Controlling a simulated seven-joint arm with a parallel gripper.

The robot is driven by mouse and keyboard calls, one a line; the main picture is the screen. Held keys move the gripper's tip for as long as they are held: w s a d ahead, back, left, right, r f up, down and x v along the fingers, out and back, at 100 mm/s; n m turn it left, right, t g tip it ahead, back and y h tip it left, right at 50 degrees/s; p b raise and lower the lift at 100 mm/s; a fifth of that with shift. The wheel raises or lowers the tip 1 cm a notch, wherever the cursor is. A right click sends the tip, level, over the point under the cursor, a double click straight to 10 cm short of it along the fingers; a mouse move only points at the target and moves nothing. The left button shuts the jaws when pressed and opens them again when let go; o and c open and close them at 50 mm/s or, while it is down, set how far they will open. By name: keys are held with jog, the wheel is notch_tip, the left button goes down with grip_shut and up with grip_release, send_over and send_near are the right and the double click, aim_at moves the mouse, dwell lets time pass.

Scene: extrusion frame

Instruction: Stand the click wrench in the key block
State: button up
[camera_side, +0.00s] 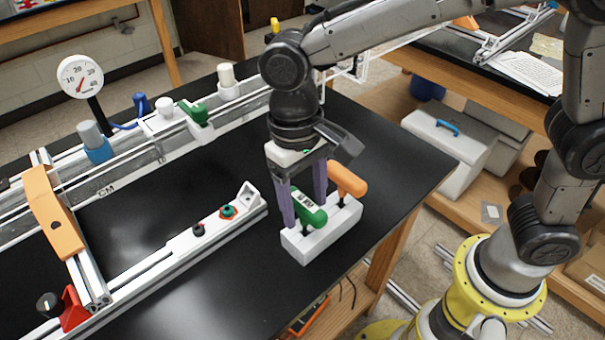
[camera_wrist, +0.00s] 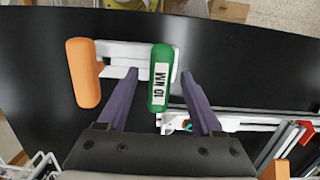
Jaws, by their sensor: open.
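The click wrench, a green T-handle with a white "10 NM" label (camera_side: 309,208), stands upright in the white key block (camera_side: 345,226), its dark shaft going down into the block's top. The green handle (camera_wrist: 161,92) also shows in the wrist view, with the block (camera_wrist: 122,52) behind it. My gripper (camera_side: 304,203) is open, with its purple fingers on either side of the green handle. How deep the shaft sits is hidden.
An orange T-handle key (camera_side: 347,179) stands in the same block, close beside my fingers. A white rail with a red-and-green knob (camera_side: 228,211) lies left of the block. The extrusion frame with an orange bracket (camera_side: 54,219) is farther left. Black table lies bare between.

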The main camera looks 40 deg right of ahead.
notch_tip(320, 180, up, 13)
jog(key=w, duration=0.2)
jog(key=s+d+r+m+t, duration=0.1)
jog(key=d+r+m, duration=0.1)
jog(key=d+r, duration=0.4)
jog(key=s+d+f+m+t+y, duration=0.1)
jog(key=s+d, duration=0.2)
jog(key=d, duration=0.2)
jog(key=s+d+t, duration=0.1)
jog(key=s+d, duration=0.2)
jog(key=d, duration=0.2)
jog(key=s+d+f+n+t, duration=0.1)
jog(key=s+d+f+t, duration=0.1)
jog(key=f, duration=0.4)
jog(key=s+d+f+n+t+h, duration=0.1)
jog(key=s+d+f+n+t, duration=0.1)
jog(key=s+d+f, duration=0.3)
jog(key=shift+d+f, duration=0.25)
jog(key=shift+f, duration=0.1)
dwell(1.8)
